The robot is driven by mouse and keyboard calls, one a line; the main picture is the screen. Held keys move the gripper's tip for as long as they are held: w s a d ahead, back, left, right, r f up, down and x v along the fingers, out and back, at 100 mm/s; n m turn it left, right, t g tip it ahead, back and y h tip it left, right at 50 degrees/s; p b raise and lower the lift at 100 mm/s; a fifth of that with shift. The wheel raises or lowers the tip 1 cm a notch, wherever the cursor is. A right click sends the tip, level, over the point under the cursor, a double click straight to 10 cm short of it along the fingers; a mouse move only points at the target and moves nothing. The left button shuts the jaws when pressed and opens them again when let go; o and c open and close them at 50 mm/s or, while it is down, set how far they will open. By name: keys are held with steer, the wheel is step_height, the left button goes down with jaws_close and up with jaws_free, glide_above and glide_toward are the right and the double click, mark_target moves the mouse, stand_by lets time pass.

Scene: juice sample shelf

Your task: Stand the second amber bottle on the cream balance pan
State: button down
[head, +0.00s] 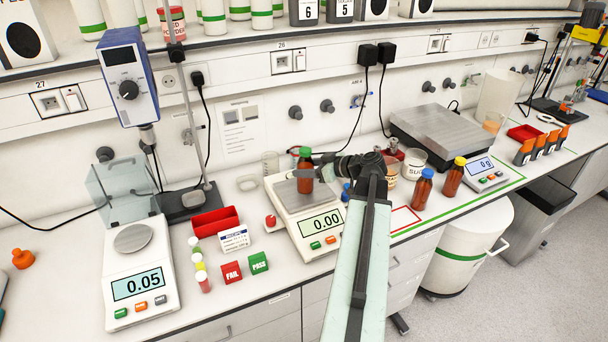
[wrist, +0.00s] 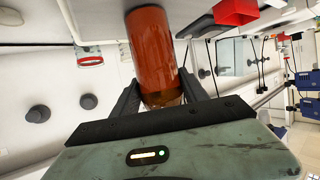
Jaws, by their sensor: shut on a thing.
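An amber bottle with a green cap (head: 305,172) is upright between the fingers of my gripper (head: 308,174), which is shut on it. The bottle is over the square pan (head: 290,199) of the middle balance, whose display (head: 321,223) reads 0.00. I cannot tell whether its base touches the pan. In the wrist view the amber bottle (wrist: 152,50) fills the space between both dark fingers (wrist: 160,88). Two more amber bottles stand to the right of my arm, one with a blue cap (head: 422,189) and one with a yellow cap (head: 453,178).
A balance with a round pan (head: 133,238) and glass shield stands at left, reading 0.05. A red tray (head: 214,222), small vials and red and green blocks (head: 258,263) lie between the balances. A small scale (head: 481,170) and a metal platform (head: 440,135) are at right.

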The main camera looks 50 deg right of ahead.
steer(key=shift+w+a, duration=0.2)
steer(key=shift+w, duration=0.15)
steer(key=shift+f, duration=0.1)
steer(key=c, duration=0.6)
jaws_free()
steer(key=shift+s, duration=0.1)
steer(key=shift+r, duration=0.3)
steer(key=p+v, duration=0.4)
steer(key=v, duration=0.8)
steer(key=shift+p, duration=0.4)
